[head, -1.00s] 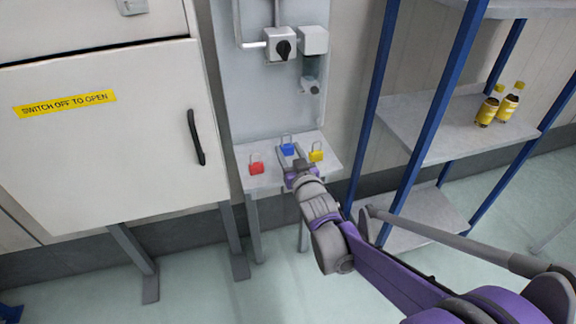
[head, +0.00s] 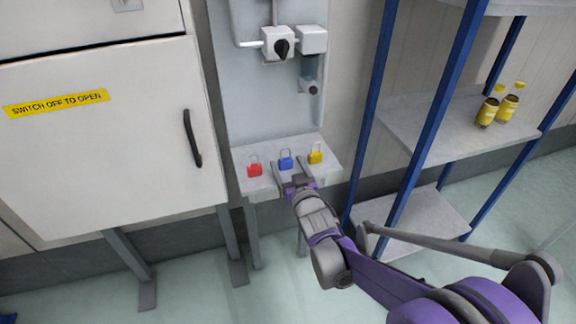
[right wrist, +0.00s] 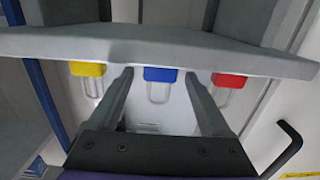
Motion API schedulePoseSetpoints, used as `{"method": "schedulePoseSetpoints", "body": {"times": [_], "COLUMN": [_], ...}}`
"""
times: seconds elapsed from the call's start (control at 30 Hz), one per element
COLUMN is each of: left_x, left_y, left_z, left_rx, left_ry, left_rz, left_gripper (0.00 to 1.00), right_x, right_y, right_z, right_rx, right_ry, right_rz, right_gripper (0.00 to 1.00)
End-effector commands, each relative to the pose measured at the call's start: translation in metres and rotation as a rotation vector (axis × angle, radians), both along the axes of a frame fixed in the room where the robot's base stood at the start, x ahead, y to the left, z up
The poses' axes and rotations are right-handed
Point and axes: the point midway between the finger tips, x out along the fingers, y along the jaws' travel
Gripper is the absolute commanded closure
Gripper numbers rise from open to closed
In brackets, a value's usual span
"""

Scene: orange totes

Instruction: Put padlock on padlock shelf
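Three padlocks stand in a row on the small grey shelf (head: 250,188) below the wall panel: a red padlock (head: 254,170) at left, a blue padlock (head: 286,163) in the middle and a yellow padlock (head: 315,157) at right. My right gripper (head: 290,176) is at the shelf's front edge, in front of the blue padlock. In the right wrist view its fingers (right wrist: 158,76) are apart, with the blue padlock (right wrist: 160,76) showing in the gap near the tips and nothing gripped. The yellow (right wrist: 88,70) and red (right wrist: 229,80) padlocks lie outside the fingers. My left gripper is out of view.
A white cabinet (head: 100,150) with a black handle stands left of the shelf. A rotary switch (head: 281,45) is above. A rack with blue posts (head: 432,125) stands close at right, holding yellow bottles (head: 497,106). My right arm passes in front of its lower part.

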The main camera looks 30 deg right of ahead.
Motion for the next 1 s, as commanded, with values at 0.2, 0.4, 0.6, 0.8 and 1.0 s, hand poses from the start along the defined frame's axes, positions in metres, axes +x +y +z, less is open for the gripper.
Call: {"method": "schedulePoseSetpoints", "body": {"times": [0.2,0.4,0.6,0.8,1.0], "left_x": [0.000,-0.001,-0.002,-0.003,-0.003], "left_y": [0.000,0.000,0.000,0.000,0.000], "left_z": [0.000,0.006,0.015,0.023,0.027], "left_rx": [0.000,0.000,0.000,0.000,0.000], "left_ry": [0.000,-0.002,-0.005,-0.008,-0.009], "left_rz": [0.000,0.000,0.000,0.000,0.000], "left_gripper": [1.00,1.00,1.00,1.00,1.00], "right_x": [0.000,-0.013,-0.054,-0.093,-0.114], "right_y": [0.000,0.003,0.013,0.022,0.027], "right_z": [0.000,0.006,0.008,0.010,0.010], "right_rx": [0.000,0.000,0.000,0.000,-0.001], "right_ry": [0.000,0.000,-0.001,-0.001,0.000], "right_rz": [0.000,0.000,0.000,0.000,0.000], "right_gripper": [0.18,0.18,0.18,0.18,0.18]}}
